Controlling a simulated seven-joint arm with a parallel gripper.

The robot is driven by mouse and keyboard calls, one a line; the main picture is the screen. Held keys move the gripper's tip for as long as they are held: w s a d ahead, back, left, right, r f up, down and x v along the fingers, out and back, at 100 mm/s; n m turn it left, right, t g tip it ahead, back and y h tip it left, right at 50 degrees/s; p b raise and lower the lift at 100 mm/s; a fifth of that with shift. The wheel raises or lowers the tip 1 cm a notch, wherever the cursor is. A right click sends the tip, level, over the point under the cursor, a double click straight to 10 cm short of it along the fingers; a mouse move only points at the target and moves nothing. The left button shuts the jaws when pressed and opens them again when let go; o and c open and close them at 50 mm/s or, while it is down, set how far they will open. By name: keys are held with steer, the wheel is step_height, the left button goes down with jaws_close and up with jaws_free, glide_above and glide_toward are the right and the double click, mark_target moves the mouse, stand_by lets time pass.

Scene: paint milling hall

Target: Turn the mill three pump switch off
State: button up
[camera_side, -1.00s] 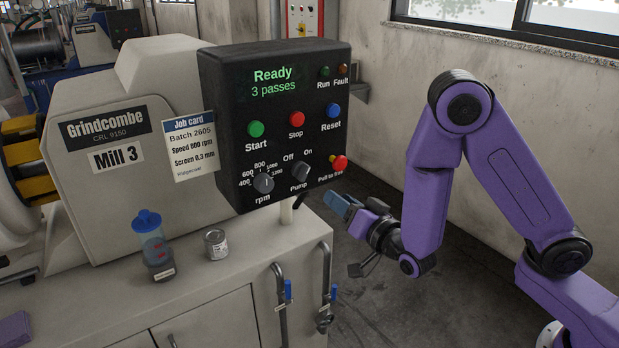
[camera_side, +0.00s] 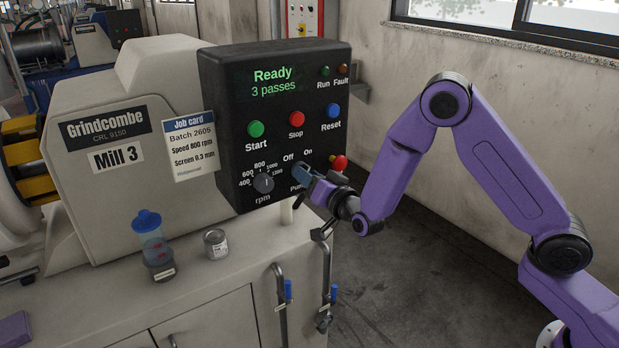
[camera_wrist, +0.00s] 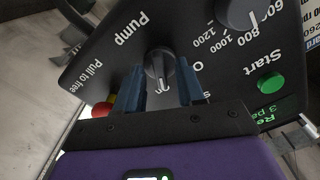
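The pump switch (camera_wrist: 157,62) is a dark knob with a white pointer mark on the black control panel (camera_side: 224,120) of Mill 3. In the wrist view the pointer faces away from the "O" label that partly shows, towards the On side.
Close by are the rpm knob (camera_side: 263,183) on the left and the red pull-to-free button (camera_side: 339,163) on the right. Green start (camera_side: 256,129), red stop (camera_side: 296,118) and blue reset (camera_side: 333,111) buttons sit above. A blue-lidded bottle (camera_side: 150,238) and a tin (camera_side: 216,244) stand below.

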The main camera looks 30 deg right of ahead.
jaws_close()
steer(key=shift+n, duration=0.3)
steer(key=n, duration=1.1)
stand_by(0.4)
steer(key=shift+n, duration=0.3)
jaws_free()
